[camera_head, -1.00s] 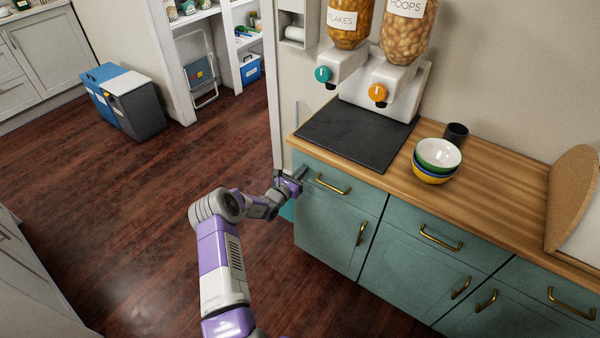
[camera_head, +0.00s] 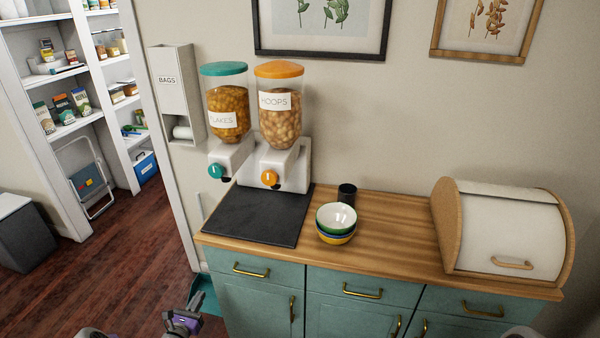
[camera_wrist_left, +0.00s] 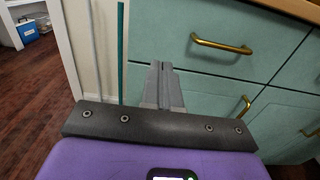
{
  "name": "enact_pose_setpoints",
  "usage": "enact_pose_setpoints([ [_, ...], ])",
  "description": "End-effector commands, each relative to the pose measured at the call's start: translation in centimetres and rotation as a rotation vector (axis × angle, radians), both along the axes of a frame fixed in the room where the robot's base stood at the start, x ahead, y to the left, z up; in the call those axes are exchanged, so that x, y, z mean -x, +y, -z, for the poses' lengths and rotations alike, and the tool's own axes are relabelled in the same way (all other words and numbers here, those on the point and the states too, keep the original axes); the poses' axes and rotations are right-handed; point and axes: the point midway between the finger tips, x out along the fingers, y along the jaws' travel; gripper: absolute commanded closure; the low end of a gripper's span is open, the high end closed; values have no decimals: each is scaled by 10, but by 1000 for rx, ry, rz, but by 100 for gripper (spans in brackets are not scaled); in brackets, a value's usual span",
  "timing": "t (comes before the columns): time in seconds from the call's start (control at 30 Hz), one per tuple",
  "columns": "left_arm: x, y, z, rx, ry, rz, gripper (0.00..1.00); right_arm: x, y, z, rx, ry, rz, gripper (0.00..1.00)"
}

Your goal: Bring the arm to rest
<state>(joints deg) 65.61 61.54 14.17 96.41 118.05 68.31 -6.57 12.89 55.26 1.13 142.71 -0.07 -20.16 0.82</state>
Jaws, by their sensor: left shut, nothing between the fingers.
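My left gripper (camera_head: 190,306) shows at the bottom of the head view, low in front of the left end of the green cabinets (camera_head: 255,300). In the left wrist view its fingers (camera_wrist_left: 162,88) are together and empty. They point toward the cabinet front, left of a brass drawer handle (camera_wrist_left: 222,45). I cannot tell the exact gap to the cabinet. My right gripper does not show; a small pale shape at the lower right edge of the head view is unclear.
The wooden counter (camera_head: 390,235) carries a dark mat (camera_head: 250,215), two cereal dispensers (camera_head: 265,165), stacked bowls (camera_head: 336,222), a black cup (camera_head: 347,193) and a bread box (camera_head: 505,232). A teal item (camera_head: 208,290) stands beside the cabinet end. Open floor (camera_head: 110,290) lies to the left.

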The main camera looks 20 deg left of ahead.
Motion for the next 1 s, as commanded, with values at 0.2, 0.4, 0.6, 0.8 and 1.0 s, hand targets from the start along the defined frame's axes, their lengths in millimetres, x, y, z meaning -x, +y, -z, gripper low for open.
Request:
enact_pose_setpoints([
  [0.2, -8, -55, 12, -9, 74, 166, 100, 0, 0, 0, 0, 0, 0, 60],
  [0.4, 12, -194, 44, -105, 275, 619, 100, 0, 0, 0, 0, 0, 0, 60],
  [0.6, 97, -314, 78, -379, 466, 1165, 100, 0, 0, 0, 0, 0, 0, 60],
  [0.8, 189, -357, 101, -842, 518, 1635, 100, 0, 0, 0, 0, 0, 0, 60],
  [1.0, 230, -360, 106, -1404, 341, 1916, 100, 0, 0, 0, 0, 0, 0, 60],
])
